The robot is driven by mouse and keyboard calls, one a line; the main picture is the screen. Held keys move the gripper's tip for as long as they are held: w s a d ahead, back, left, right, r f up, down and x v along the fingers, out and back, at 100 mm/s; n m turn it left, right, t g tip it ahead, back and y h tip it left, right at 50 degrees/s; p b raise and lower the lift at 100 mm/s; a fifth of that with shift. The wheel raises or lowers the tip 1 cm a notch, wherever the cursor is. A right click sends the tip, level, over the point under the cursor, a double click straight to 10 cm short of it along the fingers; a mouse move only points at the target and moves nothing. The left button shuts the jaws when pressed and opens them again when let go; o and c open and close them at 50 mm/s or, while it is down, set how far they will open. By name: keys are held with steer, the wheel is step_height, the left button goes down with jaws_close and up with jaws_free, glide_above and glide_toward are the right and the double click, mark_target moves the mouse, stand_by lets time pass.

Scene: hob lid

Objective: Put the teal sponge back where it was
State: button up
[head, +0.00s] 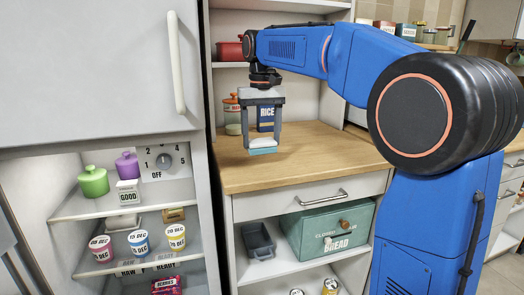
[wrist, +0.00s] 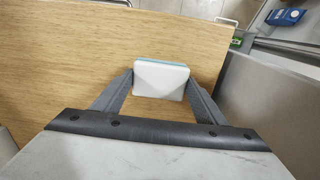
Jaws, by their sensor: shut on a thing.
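The teal sponge (head: 262,150) has a pale top and a teal underside. My gripper (head: 262,141) is shut on it and points down over the wooden counter. In the wrist view the sponge (wrist: 161,80) sits between the two fingertips (wrist: 161,85), its white face toward the camera and a thin teal strip along its far edge. In the head view it is at or just above the counter top; I cannot tell if it touches.
The wooden counter (head: 315,155) is mostly clear. A blue RICE box (head: 266,118) and a jar with an orange lid (head: 232,116) stand behind my gripper. The fridge (head: 95,75) is to the left. A green bread bin (head: 328,232) and grey tray (head: 258,240) are below.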

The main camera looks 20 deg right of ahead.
mark_target(261, 140)
steer(key=shift+f, duration=2.1)
steer(key=shift+f, duration=0.15)
steer(key=o, duration=1.1)
steer(key=shift+o, duration=0.2)
step_height(261, 140, up, 12)
steer(key=shift+r, duration=0.15)
steer(key=shift+s, duration=0.1)
